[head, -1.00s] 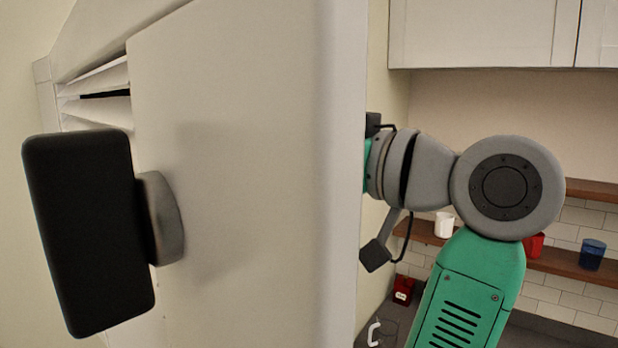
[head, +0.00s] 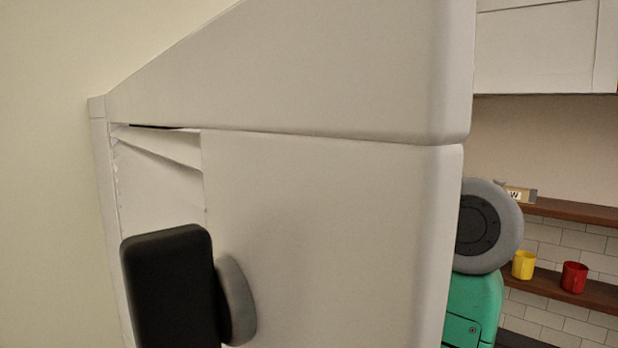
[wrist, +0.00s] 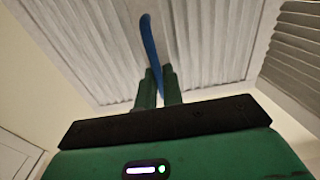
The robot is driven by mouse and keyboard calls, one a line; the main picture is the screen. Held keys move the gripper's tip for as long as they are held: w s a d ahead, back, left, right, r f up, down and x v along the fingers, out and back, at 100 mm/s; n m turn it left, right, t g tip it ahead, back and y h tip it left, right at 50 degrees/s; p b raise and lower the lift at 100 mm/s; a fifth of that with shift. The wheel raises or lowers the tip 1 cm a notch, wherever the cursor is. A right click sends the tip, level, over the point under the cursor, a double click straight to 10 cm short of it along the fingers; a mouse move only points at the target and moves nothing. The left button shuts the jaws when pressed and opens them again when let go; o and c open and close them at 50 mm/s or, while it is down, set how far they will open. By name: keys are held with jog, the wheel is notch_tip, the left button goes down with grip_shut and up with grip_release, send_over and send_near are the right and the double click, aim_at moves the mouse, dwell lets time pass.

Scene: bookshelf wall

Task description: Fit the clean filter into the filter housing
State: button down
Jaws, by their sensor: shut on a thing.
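In the wrist view my gripper (wrist: 158,88) points up the picture, its two green fingers shut on a thin blue strip (wrist: 150,40). The strip stands out beyond the fingertips. Behind it is a pale, finely ribbed panel (wrist: 205,55) with a light rim, which looks like a filter. I cannot tell for sure whether the strip is joined to it. A second grey pleated panel (wrist: 296,55) is at the right. Which is the clean filter or the housing is unclear. In the head view my gripper is hidden behind the large white unit (head: 320,220).
At right, wall shelves hold a yellow cup (head: 523,264) and a red cup (head: 574,277).

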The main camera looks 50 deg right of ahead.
jog(key=w+d+f+p, duration=0.1)
jog(key=w+p, duration=0.1)
jog(key=w, duration=0.9)
jog(key=shift+w+f, duration=0.15)
jog(key=shift+w, duration=0.2)
dwell(0.3)
jog(key=shift+d, duration=0.1)
jog(key=c, duration=1.5)
grip_release()
jog(key=shift+o, duration=0.2)
jog(key=s+b, duration=0.2)
jog(key=s, duration=0.5)
jog(key=shift+s+a+f+b, duration=0.15)
jog(key=shift+s+a+b, duration=0.15)
jog(key=shift+s+b, duration=0.1)
